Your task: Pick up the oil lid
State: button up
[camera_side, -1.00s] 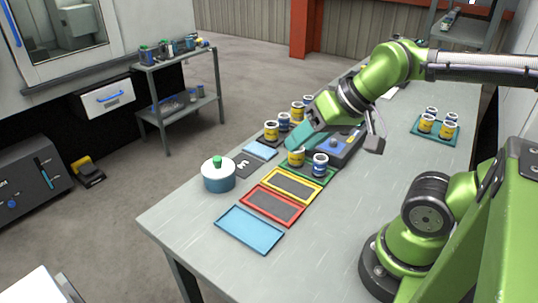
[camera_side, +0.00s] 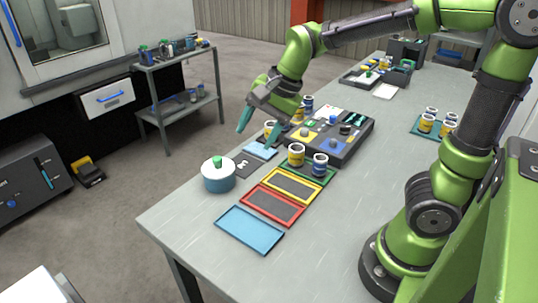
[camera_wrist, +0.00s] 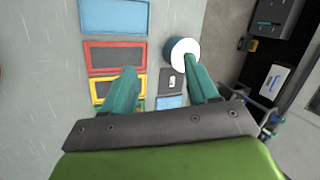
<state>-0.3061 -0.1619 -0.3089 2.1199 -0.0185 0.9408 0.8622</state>
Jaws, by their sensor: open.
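The oil pot (camera_side: 218,183) is a blue round pot near the left edge of the table in the side view. Its pale lid (camera_side: 207,169) has a green knob (camera_side: 217,161) and sits on top. In the wrist view the white lid (camera_wrist: 178,49) shows at upper centre, partly hidden behind the right finger; I cannot make out the knob there. My gripper (camera_side: 258,128) is open and empty, fingers pointing down, above the table behind and to the right of the pot. Its two teal fingers (camera_wrist: 161,70) are wide apart in the wrist view.
Blue (camera_side: 222,228), red (camera_side: 245,204) and yellow (camera_side: 265,185) framed trays lie right of the pot. A yellow can (camera_side: 296,155) and a blue can (camera_side: 320,165) stand behind them. A dark panel box (camera_side: 349,146) lies beyond.

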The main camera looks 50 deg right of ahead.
jog(key=w+d+f+m+h, duration=0.1)
jog(key=w+d+m, duration=0.1)
jog(key=w+m, duration=0.55)
jog(key=m, duration=1.2)
send_over(217, 158)
jog(key=s, duration=0.3)
jog(key=shift+h, duration=0.3)
notch_tip(217, 158, down, 9)
jog(key=shift+d+r, duration=0.15)
jog(key=shift+x, duration=2.9)
jog(key=shift+w+d, duration=0.1)
jog(key=shift+w, duration=0.05)
jog(key=shift+c, duration=0.4)
grip_shut()
jog(key=shift+r, duration=0.2)
